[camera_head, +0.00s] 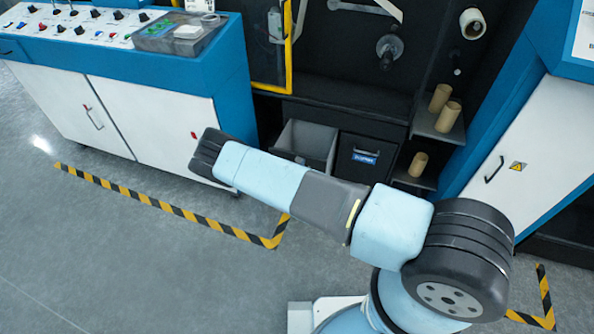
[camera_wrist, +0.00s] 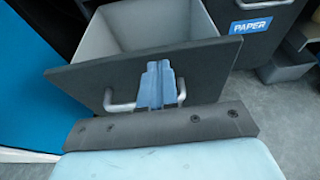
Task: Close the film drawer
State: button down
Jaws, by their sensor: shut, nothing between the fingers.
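The film drawer is pulled open, and its grey inside (camera_head: 308,138) shows in the head view, left of the paper drawer. In the wrist view its dark front panel (camera_wrist: 85,78) fills the middle, with the empty-looking grey box behind it. A metal bar handle (camera_wrist: 120,107) is on the front panel. My gripper (camera_wrist: 157,68) is shut and empty, with its blue fingers in front of the panel at the middle of the handle. I cannot tell whether they touch the panel or handle. In the head view my gripper is hidden, and my arm covers the drawer's lower part.
The shut paper drawer (camera_head: 350,165) is right of the film drawer. Further right, shelves (camera_head: 435,128) hold cardboard cores (camera_head: 440,97). A white cabinet (camera_head: 165,130) with a blue top stands left. Yellow-black tape (camera_head: 150,200) marks the open grey floor.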

jog(key=shift+w+d, duration=0.25)
jog(key=shift+w, duration=0.45)
jog(key=shift+w, duration=0.15)
